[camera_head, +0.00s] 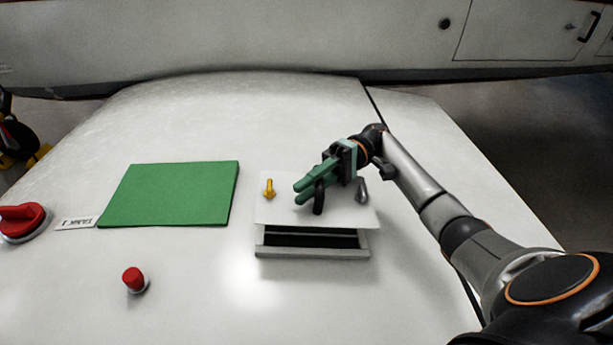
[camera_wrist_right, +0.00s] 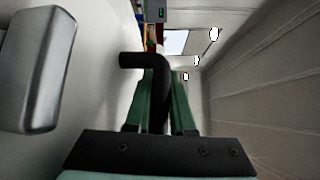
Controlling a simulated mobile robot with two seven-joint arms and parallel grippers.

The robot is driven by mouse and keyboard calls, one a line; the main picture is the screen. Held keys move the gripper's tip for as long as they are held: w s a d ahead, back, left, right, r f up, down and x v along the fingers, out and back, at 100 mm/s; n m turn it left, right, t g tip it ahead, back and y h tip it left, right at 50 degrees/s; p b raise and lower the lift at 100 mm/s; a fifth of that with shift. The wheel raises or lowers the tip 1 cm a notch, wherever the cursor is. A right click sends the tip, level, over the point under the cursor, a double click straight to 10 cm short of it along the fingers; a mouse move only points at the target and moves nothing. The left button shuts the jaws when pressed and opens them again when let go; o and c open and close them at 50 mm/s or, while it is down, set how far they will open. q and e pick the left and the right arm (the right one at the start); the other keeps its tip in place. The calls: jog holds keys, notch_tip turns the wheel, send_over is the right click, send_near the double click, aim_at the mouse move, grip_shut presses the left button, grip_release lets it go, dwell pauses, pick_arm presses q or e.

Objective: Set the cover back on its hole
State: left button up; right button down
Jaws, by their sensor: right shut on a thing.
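The cover (camera_head: 289,212) is a white plate with a black handle (camera_head: 319,196), a yellow knob (camera_head: 269,188) and a grey knob (camera_head: 362,190). My right gripper (camera_head: 307,191) is shut on the black handle, which also shows between the green fingers in the right wrist view (camera_wrist_right: 160,95). The hole is a dark rectangular opening in a raised grey frame (camera_head: 312,253). The cover lies over the far part of the frame; the near strip of the opening is uncovered. Whether the cover touches the frame I cannot tell. My left gripper is not in view.
A green mat (camera_head: 170,194) lies left of the frame, with a small label (camera_head: 75,223) beside it. A red knob (camera_head: 134,279) stands at the front and a larger red one (camera_head: 22,221) at the left edge. White surface between mat and frame is clear.

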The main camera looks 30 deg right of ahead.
aim_at(305, 204)
jog(key=shift+s+a+f+b, duration=0.1)
jog(key=shift+f+b, duration=0.3)
jog(key=f, duration=0.1)
jog(key=f+b, duration=0.2)
jog(key=shift+a, duration=0.25)
jog(key=shift+f+b, duration=0.4)
jog(key=shift+a+f, duration=0.1)
jog(key=shift+f, duration=0.45)
dwell(0.4)
jog(key=shift+f, duration=0.15)
jog(key=shift+f+b, duration=0.1)
jog(key=shift+b, duration=0.25)
jog(key=shift+f, duration=0.3)
jog(key=shift+s+a+f, duration=0.1)
jog(key=shift+f, duration=0.1)
